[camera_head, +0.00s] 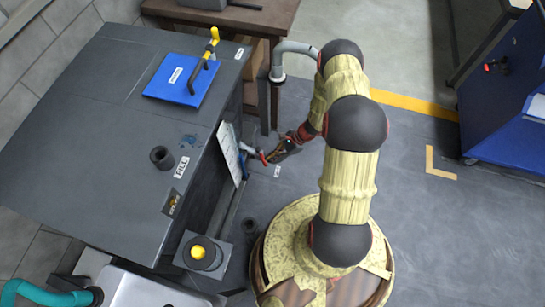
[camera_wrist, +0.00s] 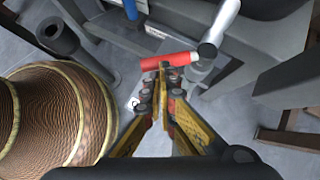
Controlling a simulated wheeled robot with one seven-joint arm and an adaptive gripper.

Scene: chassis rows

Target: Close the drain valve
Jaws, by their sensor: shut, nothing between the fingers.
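The drain valve shows in the wrist view as a red lever handle (camera_wrist: 168,61) on a pale grey pipe (camera_wrist: 218,25). The lever lies roughly crosswise, its right end meeting a grey fitting near the pipe. My gripper (camera_wrist: 161,82) is shut and empty, its fingertips close to the lever's near side; I cannot tell whether they touch it. In the head view my gripper (camera_head: 273,156) is low beside the right side of the dark workbench, with a small red part of the valve (camera_head: 263,157) at its tip. My fingers partly hide the valve there.
The dark bench (camera_head: 100,120) carries a blue plate (camera_head: 188,80) with a yellow-handled tool. A grey post with a yellow knob (camera_head: 198,252) stands at the bench's near corner. A curved grey pipe (camera_head: 293,47) is behind my arm. Open floor (camera_head: 430,220) lies to the right.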

